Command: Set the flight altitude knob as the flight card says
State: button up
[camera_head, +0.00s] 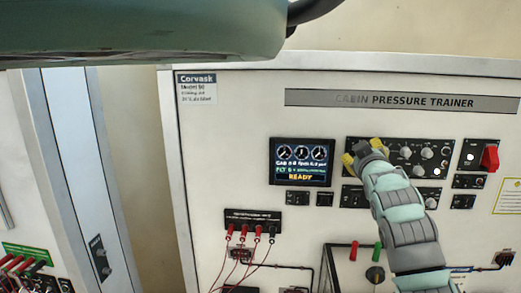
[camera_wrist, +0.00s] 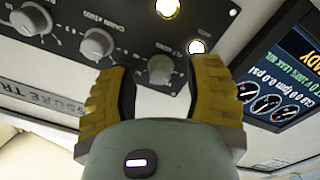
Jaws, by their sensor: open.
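My gripper (camera_head: 363,153) is at the left end of the black knob panel (camera_head: 398,148) on the trainer. In the wrist view my gripper (camera_wrist: 164,88) has its two yellow fingers apart, with a pale round knob (camera_wrist: 161,68) showing between the tips and a gap on each side. I cannot tell how deep the tips reach around it. Its label is upside down and too small to read, so I cannot confirm it is the flight altitude knob. In the head view my gripper hides that knob. A card (camera_head: 509,196) with small unreadable print is at the right edge.
The screen (camera_head: 301,161) left of the panel shows dials and "READY". More knobs (camera_wrist: 97,43) and lit lamps (camera_wrist: 197,47) are close to my fingers. A red switch (camera_head: 490,158) is at the right. Red leads (camera_head: 243,232) hang below the screen.

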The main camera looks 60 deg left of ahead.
jog(key=shift+a, duration=0.15)
jog(key=shift+c, duration=0.2)
grip_shut()
dwell(0.4)
